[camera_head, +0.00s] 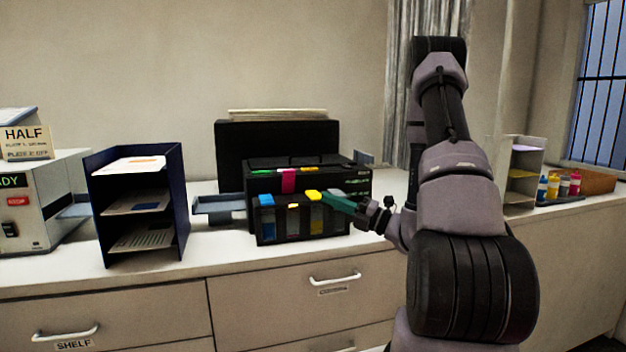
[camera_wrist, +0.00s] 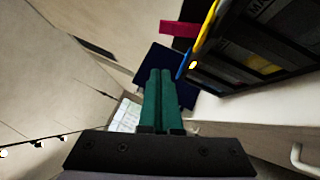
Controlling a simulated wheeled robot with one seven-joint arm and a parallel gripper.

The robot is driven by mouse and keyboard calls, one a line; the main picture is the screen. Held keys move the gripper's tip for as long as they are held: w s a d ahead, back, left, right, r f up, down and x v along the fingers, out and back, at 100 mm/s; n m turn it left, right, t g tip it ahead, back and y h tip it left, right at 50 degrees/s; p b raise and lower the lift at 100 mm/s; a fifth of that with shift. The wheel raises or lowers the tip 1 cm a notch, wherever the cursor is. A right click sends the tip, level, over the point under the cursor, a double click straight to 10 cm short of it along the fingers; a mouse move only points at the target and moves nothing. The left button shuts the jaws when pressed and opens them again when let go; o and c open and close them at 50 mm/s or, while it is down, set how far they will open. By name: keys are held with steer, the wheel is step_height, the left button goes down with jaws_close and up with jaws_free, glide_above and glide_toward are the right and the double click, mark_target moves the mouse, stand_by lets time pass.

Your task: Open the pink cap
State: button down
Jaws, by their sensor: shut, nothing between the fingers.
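The black ink-tank printer (camera_head: 356,185) stands on the counter with a row of coloured caps at its front. In the wrist view the pink cap (camera_wrist: 180,28) sticks out beyond the yellow edge of the tank unit. My gripper (camera_head: 327,197) has green fingers, shut and empty, at the right of the yellow cap. Whether they touch it I cannot tell. The fingers also show in the wrist view (camera_wrist: 160,75), apart from the pink cap.
A dark blue paper rack (camera_head: 180,200) stands left of the printer, with a grey machine (camera_head: 50,190) beyond it. A grey tray (camera_head: 218,205) juts from the printer's left side. Ink bottles (camera_head: 564,185) stand far right. The counter's front strip is clear.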

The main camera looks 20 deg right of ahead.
mark_target(289, 171)
steer(key=x, duration=0.3)
steer(key=w+d+x, duration=0.1)
steer(key=x, duration=0.7)
steer(key=shift+w+r, duration=0.25)
steer(key=shift+w, duration=0.15)
steer(key=shift+w+r, duration=0.25)
steer(key=shift+w, duration=0.4)
steer(key=shift+w+r, duration=0.5)
steer(key=shift+w, duration=0.15)
steer(key=shift+s+f, duration=0.1)
